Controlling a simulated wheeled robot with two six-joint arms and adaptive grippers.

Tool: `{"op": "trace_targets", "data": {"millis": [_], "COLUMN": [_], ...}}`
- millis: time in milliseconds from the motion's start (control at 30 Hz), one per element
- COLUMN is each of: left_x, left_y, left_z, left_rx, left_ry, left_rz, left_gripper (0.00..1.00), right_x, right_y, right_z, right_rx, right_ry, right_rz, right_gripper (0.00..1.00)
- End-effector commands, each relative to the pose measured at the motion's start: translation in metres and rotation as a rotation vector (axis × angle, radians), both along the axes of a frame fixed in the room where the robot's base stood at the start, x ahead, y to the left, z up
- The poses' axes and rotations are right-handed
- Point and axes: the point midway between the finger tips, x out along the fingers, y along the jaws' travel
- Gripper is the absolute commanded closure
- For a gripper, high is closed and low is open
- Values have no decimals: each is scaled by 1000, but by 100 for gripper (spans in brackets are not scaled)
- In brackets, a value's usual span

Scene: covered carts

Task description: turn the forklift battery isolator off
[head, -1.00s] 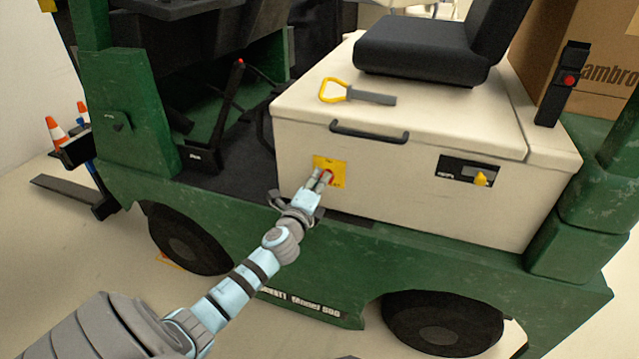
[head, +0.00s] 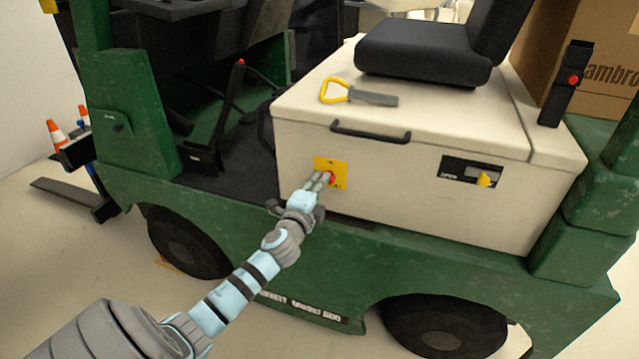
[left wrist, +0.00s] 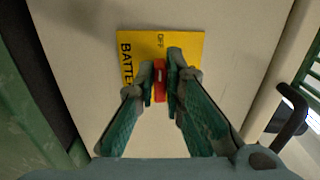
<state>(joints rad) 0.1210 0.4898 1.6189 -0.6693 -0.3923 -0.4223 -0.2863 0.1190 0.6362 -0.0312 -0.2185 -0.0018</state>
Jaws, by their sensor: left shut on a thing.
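The battery isolator is a red handle (left wrist: 160,82) on a yellow plate (head: 337,166) on the cream side panel of the green forklift (head: 420,250). In the left wrist view the plate (left wrist: 187,48) carries the words "OFF" and "BATTE", the rest of which is covered. My left gripper (head: 322,181) is at the plate, its two fingers shut on the red handle from both sides. In the left wrist view the handle lies between the fingertips, its long side up and down in the picture. My right gripper is not in view.
A black grab handle (head: 370,133) is above the plate, and a black latch panel with a yellow lever (head: 484,180) is to the right. A yellow-handled tool (head: 358,95) lies on the cover below the black seat (head: 430,50).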

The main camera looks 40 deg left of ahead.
Motion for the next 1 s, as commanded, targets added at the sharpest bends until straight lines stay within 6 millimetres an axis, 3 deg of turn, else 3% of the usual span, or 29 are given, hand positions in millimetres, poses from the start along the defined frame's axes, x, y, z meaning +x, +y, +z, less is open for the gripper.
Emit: {"op": "trace_targets", "data": {"millis": [67, 100, 233, 567, 667, 1000], "left_x": [0, 0, 0, -4, -18, -100], "left_y": [0, 0, 0, -1, -6, -35], "left_z": [-2, -2, -2, -1, -1, -2], "left_rx": [-3, -3, -2, 1, 2, 0], "left_ry": [3, 3, 3, 1, 3, 4], "left_rz": [0, 0, 0, 0, -1, -1], "left_gripper": [100, 88, 70, 70, 70, 70], "right_x": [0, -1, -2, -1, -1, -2], "right_y": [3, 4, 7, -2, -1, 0], "right_z": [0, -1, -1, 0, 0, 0], "right_rx": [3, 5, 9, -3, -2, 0], "right_ry": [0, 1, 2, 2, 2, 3], "right_rz": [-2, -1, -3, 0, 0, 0], "right_gripper": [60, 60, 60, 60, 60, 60]}}
